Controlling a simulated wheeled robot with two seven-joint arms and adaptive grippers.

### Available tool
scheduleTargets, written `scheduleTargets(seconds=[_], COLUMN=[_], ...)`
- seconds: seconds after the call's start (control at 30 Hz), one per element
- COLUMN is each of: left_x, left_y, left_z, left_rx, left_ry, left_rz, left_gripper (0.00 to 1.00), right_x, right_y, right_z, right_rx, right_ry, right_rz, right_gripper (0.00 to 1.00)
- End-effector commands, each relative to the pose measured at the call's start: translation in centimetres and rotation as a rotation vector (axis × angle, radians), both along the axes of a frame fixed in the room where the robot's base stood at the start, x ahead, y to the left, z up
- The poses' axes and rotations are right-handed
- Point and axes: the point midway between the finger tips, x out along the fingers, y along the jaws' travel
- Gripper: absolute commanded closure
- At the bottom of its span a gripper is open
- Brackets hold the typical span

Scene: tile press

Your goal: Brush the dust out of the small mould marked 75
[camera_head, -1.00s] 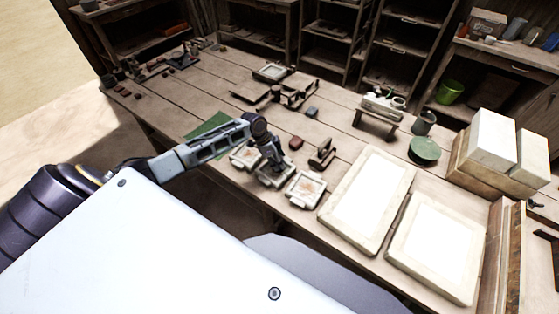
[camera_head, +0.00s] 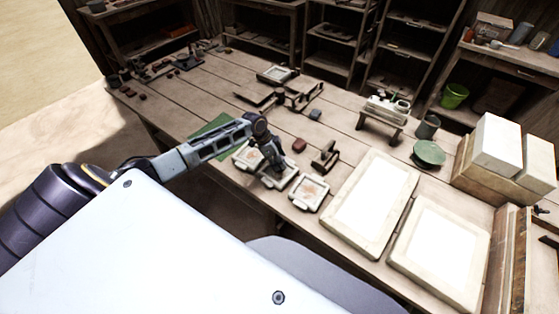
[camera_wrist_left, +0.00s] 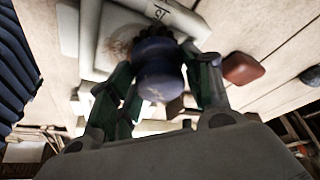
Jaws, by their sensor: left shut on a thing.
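Three small pale moulds stand in a row near the table's front edge: a left one (camera_head: 243,163), a middle one (camera_head: 287,183) and a right one (camera_head: 310,193) with brownish dust in its recess. My left gripper (camera_head: 270,168) is over the middle mould and hides much of it. In the left wrist view, my left gripper (camera_wrist_left: 160,85) is shut on a brush with a rounded blue-grey body (camera_wrist_left: 158,70). Its dark bristles are over a mould (camera_wrist_left: 92,40) with reddish-brown dust. A dark mark on that mould's rim looks like 75. Bristle contact is unclear. My right gripper is out of view.
A dark red block (camera_head: 299,145) and a dark upright tool (camera_head: 325,157) stand just behind the moulds. A green mat (camera_head: 212,128) lies to the left. Two large pale framed slabs (camera_head: 368,200) fill the right front.

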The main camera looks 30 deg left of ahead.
Motion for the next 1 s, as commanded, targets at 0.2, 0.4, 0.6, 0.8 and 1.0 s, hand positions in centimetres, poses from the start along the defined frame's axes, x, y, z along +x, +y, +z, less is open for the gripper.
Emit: scheduleTargets(seconds=[0.2,0.4,0.6,0.8,1.0], left_x=[-0.2,-0.5,-1.3,-1.8,-1.8], left_y=[0.2,0.3,0.4,0.5,0.4], left_z=[-0.2,-0.2,-0.1,-0.1,-0.2], left_rx=[0.004,0.005,0.005,0.004,0.003], left_ry=[0.005,0.005,0.009,0.008,0.006], left_rz=[0.001,0.001,0.000,0.000,0.000], left_gripper=[0.69,0.69,0.69,0.69,0.69], right_x=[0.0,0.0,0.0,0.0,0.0], right_y=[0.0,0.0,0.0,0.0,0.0], right_z=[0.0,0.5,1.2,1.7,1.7], right_rx=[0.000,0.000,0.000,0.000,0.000], right_ry=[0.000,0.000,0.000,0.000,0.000], right_rz=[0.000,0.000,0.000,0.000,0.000], right_gripper=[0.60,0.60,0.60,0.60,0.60])
